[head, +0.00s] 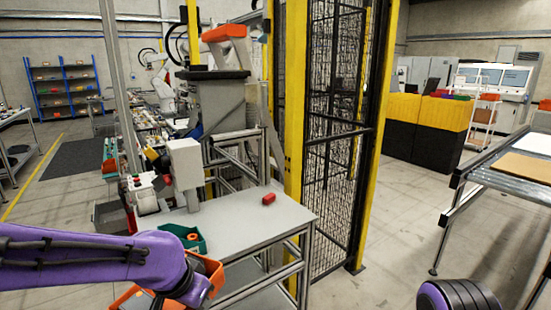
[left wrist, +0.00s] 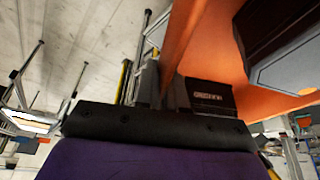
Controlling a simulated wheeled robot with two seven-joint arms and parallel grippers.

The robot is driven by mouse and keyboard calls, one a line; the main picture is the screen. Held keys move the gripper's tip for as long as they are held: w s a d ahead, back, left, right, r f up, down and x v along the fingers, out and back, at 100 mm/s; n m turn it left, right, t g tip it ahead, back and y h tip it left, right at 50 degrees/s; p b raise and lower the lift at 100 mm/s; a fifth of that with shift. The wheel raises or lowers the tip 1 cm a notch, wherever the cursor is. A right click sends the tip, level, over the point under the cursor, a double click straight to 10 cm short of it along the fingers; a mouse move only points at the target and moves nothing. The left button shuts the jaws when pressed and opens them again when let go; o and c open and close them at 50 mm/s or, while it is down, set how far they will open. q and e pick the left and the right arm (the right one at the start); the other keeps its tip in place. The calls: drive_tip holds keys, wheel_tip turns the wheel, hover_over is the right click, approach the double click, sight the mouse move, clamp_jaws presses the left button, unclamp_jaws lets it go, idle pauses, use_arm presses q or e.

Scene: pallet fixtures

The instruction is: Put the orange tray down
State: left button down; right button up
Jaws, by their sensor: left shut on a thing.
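The orange tray (head: 213,272) is in the air at the bottom of the head view, partly hidden behind my purple left wrist. My left gripper (head: 196,290) is shut on it, though its fingers are mostly hidden by the wrist. In the left wrist view the tray (left wrist: 205,62) fills the upper right, with a dark, grey-faced item inside it. The dark gripper body shows just below the tray wall. My right gripper is not in view.
A grey-topped table (head: 236,222) stands just beyond the tray. It bears a green bin (head: 200,246) with an orange ring-like part, and a small red block (head: 268,198). Its middle is clear. A black mesh fence (head: 335,150) with yellow posts rises at its right.

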use_arm(q)
drive_tip(key=f+n, duration=0.1)
drive_tip(key=f+n+y, duration=0.1)
drive_tip(key=w+a+f+n, duration=0.1)
drive_tip(key=shift+a+f+n+y, duration=0.1)
drive_tip(key=shift+f+n+y, duration=0.2)
drive_tip(key=shift+f+n, duration=0.1)
drive_tip(key=s+a+f, duration=0.1)
drive_tip(key=a+f, duration=0.2)
drive_tip(key=f, duration=0.2)
drive_tip(key=shift+n, duration=0.4)
wheel_tip(320, 180, up, 5)
drive_tip(key=p, duration=0.5)
drive_tip(key=shift+a+r+p, duration=0.1)
drive_tip(key=shift+r+p, duration=0.1)
drive_tip(key=shift+p, duration=0.15)
drive_tip(key=shift+f, duration=0.15)
